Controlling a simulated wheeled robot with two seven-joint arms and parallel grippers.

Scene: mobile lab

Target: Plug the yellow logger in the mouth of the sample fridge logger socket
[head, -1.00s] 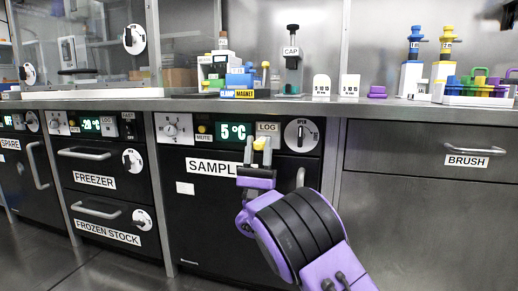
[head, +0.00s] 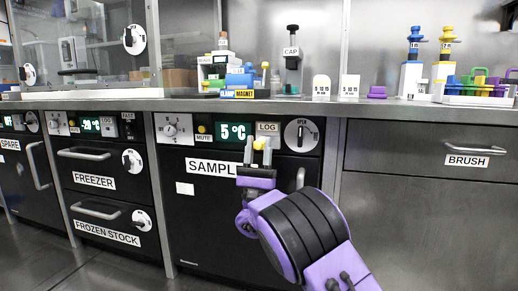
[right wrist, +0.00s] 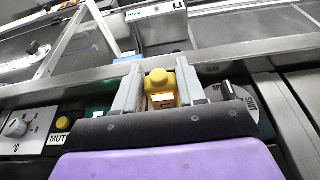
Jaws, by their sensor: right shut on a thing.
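The yellow logger (head: 259,144) is held between the fingers of my right gripper (head: 258,151), in front of the sample fridge (head: 215,220). In the right wrist view the logger (right wrist: 161,88) sits between the two grey fingers (right wrist: 160,92), which are shut on it. The LOG label (head: 267,128) of the sample fridge shows just above the logger, between the 5 °C display and the round OPEN dial. The logger socket itself is hidden behind the logger and fingers, so I cannot tell whether the logger touches it. My left gripper is not in view.
The bench top (head: 300,103) overhangs the fridge panel just above. The OPEN dial (head: 301,134) and the fridge handle (head: 300,178) are close to the right of my gripper. The MUTE button (head: 203,129) is to the left. A drawer marked BRUSH (head: 467,161) is further right.

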